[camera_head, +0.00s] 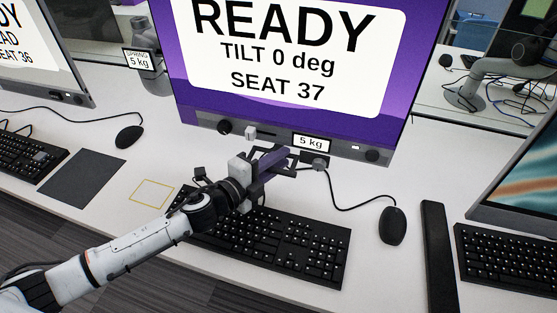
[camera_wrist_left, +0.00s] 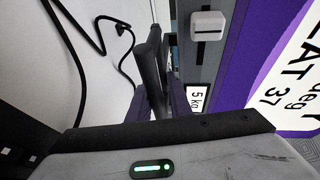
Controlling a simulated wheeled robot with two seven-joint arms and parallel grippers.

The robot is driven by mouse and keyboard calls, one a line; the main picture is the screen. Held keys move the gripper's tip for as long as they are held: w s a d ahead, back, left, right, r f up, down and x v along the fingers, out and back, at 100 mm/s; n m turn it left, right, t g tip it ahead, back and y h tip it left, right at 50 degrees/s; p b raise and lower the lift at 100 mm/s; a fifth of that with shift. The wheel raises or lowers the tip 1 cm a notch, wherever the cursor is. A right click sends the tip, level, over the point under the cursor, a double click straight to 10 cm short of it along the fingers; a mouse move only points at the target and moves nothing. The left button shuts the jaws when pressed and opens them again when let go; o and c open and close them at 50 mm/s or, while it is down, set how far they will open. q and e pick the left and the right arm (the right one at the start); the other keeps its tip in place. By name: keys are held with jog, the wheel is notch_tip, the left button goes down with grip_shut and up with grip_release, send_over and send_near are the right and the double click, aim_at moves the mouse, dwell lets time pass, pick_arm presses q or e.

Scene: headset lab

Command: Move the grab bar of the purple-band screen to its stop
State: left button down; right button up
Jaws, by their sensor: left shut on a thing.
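The purple-band screen (camera_head: 290,60) stands at the centre of the desk in the head view and reads READY, TILT 0 deg, SEAT 37. Its dark grab bar (camera_wrist_left: 152,72) shows in the wrist view, in front of the screen's lower edge. My left gripper (camera_head: 276,158) is at that lower edge, with its purple fingers around the bar. In the wrist view, my left gripper (camera_wrist_left: 157,100) has a finger on each side of the bar and is shut on it. The fingers hide part of the bar in the head view. My right gripper is not in view.
A black keyboard (camera_head: 285,243) lies below my left gripper. A mouse (camera_head: 392,226) and its cable lie to the right. A white slider knob (camera_head: 250,132) and a 5 kg label (camera_head: 311,142) are on the screen's lower edge. A yellow outline (camera_head: 153,194) marks clear desk at left.

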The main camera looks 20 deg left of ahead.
pick_arm(q)
notch_tip(320, 180, down, 3)
jog(key=shift+s+f, duration=0.1)
jog(key=shift+s, duration=0.05)
jog(key=c, duration=1.8)
grip_release()
jog(key=shift+r, duration=0.2)
jog(key=shift+c, duration=0.2)
jog(key=shift+o, duration=0.4)
jog(key=shift+r, duration=0.15)
jog(key=shift+r, duration=0.25)
jog(key=v, duration=1)
jog(key=shift+s+f+b, duration=0.1)
jog(key=shift+s+b, duration=0.05)
jog(key=shift+b, duration=0.2)
